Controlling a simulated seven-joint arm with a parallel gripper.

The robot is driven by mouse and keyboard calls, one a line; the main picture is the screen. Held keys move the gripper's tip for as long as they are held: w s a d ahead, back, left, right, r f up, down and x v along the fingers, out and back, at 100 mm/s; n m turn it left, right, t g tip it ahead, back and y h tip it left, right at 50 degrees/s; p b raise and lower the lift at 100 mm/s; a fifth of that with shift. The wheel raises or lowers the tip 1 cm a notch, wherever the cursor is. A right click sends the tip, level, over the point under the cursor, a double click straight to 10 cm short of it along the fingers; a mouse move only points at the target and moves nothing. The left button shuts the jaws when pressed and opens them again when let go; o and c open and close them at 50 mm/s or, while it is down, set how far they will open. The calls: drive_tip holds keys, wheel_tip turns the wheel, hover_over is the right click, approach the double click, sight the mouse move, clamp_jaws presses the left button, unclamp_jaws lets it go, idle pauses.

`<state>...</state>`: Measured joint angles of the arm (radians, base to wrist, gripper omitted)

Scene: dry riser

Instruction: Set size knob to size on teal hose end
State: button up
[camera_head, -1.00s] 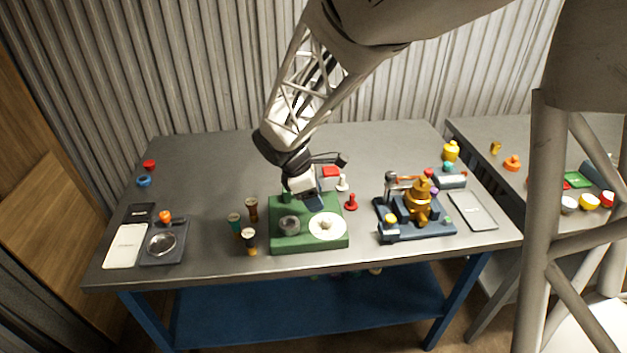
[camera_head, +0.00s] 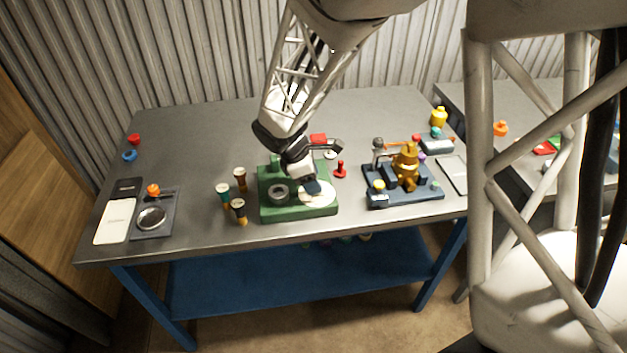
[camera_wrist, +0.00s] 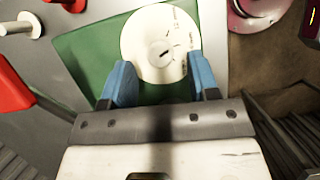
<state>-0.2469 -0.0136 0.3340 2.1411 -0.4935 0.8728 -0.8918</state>
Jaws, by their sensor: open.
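The green machine (camera_head: 297,210) stands near the table's front edge, with a round grey fitting (camera_head: 280,192) on its left and a white dial (camera_head: 322,197) on its right. In the wrist view the white dial (camera_wrist: 160,25) has small marks around a pale size knob (camera_wrist: 160,53) at its centre. My gripper (camera_wrist: 162,76) is open, its blue fingers apart at the dial's lower edge, the knob beyond the tips and between their lines. From the head view my gripper (camera_head: 313,187) covers part of the dial. The teal hose end (camera_head: 222,190) stands upright left of the machine.
A red peg (camera_head: 340,170) is close right of the machine. A blue fixture with a brass body (camera_head: 408,168) stands further right.

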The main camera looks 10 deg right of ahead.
drive_tip(key=shift+x, duration=1)
drive_tip(key=shift+c, duration=0.2)
drive_tip(key=c, duration=0.9)
drive_tip(key=shift+m, duration=0.4)
drive_tip(key=m+g, duration=0.1)
drive_tip(key=m, duration=0.2)
drive_tip(key=m+g+y, duration=0.1)
drive_tip(key=m, duration=0.2)
drive_tip(key=shift+w+d, duration=0.1)
drive_tip(key=shift+w, duration=0.15)
drive_tip(key=m+g, duration=0.1)
drive_tip(key=m, duration=0.2)
drive_tip(key=shift+d+m+y, duration=0.1)
drive_tip(key=shift+m+y, duration=0.2)
drive_tip(key=shift+y, duration=0.1)
drive_tip(key=shift+d+m+g+y, duration=0.1)
drive_tip(key=shift+m+g+y, duration=0.5)
drive_tip(key=shift+m, duration=1.4)
